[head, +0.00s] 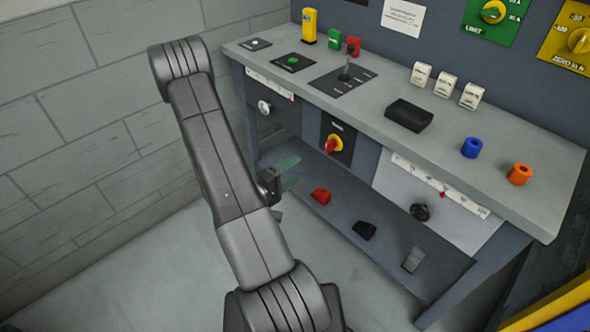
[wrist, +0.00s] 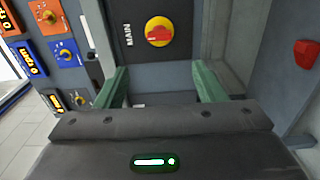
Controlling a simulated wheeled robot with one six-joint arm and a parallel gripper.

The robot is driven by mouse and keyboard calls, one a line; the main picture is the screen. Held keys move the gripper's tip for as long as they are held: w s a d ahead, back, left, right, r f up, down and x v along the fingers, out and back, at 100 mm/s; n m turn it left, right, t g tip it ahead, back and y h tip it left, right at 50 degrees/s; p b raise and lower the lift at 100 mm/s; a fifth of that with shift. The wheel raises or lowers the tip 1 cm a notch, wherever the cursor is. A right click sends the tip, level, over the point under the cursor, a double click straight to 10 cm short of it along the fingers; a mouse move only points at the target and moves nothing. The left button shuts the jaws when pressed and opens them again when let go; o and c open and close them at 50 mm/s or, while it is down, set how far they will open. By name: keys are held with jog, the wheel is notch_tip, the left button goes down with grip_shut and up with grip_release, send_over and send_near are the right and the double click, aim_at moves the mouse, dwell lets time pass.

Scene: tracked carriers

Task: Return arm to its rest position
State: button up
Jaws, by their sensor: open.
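My arm reaches up from the bottom of the head view, bends at the upper left and is partly hidden behind its own links. My gripper (head: 289,173) shows its green fingers at the left front of the workbench, near the lower shelf. In the wrist view my gripper (wrist: 162,82) has its two green fingers wide apart with nothing between them. Beyond the fingers is the dark MAIN panel with a red and yellow rotary switch (wrist: 159,30). The same switch (head: 334,145) shows in the head view, right of the gripper and apart from it.
The workbench top (head: 440,150) carries a black tray (head: 409,115), a blue ring (head: 471,147), an orange ring (head: 519,173) and a lever panel (head: 343,80). A red object (head: 321,196) lies on the lower shelf. A block wall stands left; the floor before the bench is clear.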

aim_at(326, 149)
jog(key=x, duration=1.4)
jog(key=shift+a, duration=0.15)
